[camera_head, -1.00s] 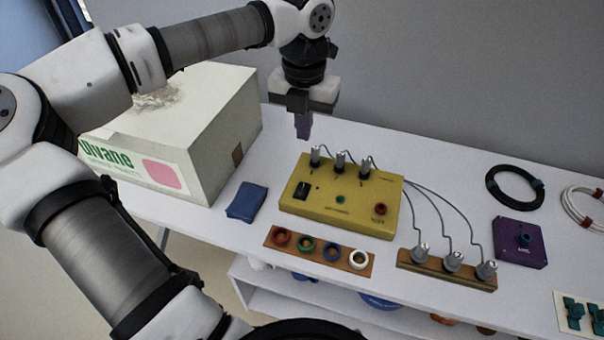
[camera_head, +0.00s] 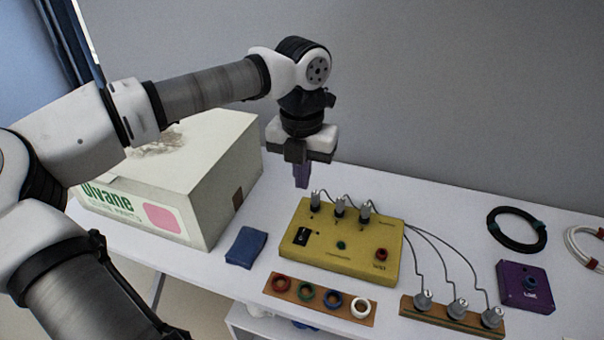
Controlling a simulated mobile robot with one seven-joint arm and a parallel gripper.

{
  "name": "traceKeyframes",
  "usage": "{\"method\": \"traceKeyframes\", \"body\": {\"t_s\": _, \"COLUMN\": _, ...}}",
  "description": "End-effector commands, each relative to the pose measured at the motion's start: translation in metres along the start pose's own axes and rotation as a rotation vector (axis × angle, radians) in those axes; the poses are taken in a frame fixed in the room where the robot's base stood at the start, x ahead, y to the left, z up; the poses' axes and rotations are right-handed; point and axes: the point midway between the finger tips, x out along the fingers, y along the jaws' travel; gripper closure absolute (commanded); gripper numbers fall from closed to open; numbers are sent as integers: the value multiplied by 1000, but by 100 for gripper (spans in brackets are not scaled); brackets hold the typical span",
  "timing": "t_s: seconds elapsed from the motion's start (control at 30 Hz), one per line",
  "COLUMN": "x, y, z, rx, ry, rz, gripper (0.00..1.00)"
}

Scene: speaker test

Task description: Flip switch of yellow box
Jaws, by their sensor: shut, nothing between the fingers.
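The yellow box (camera_head: 358,254) sits on the white table in the middle of the view. A small black switch (camera_head: 302,236) is on the left of its top face, with a green button (camera_head: 341,245) and a red button (camera_head: 381,254) to its right. Several grey plugs with wires stand along the box's back edge. My gripper (camera_head: 302,180) points down with its fingers shut and nothing held. In the picture its tips are just above the box's back left corner, apart from the switch. I cannot tell which way the switch is tipped.
A large white carton (camera_head: 222,185) stands at the left and a blue block (camera_head: 246,246) lies beside the yellow box. A wooden strip with coloured rings (camera_head: 342,310) is in front. A plug rack (camera_head: 452,314) and a purple box (camera_head: 526,285) are at the right.

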Motion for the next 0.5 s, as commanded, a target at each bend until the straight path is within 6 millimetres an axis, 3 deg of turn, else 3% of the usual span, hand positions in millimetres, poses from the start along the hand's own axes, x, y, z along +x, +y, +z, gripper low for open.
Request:
{"method": "traceKeyframes", "body": {"t_s": 0.23, "x": -49, "y": -8, "z": 7, "rx": 8, "ry": -2, "rz": 2, "gripper": 100}}
{"method": "traceKeyframes", "body": {"t_s": 0.27, "x": -48, "y": -8, "z": 6, "rx": 6, "ry": -3, "rz": 2, "gripper": 100}}
{"method": "traceKeyframes", "body": {"t_s": 0.5, "x": -101, "y": -7, "z": -2, "rx": 5, "ry": -3, "rz": 2, "gripper": 100}}
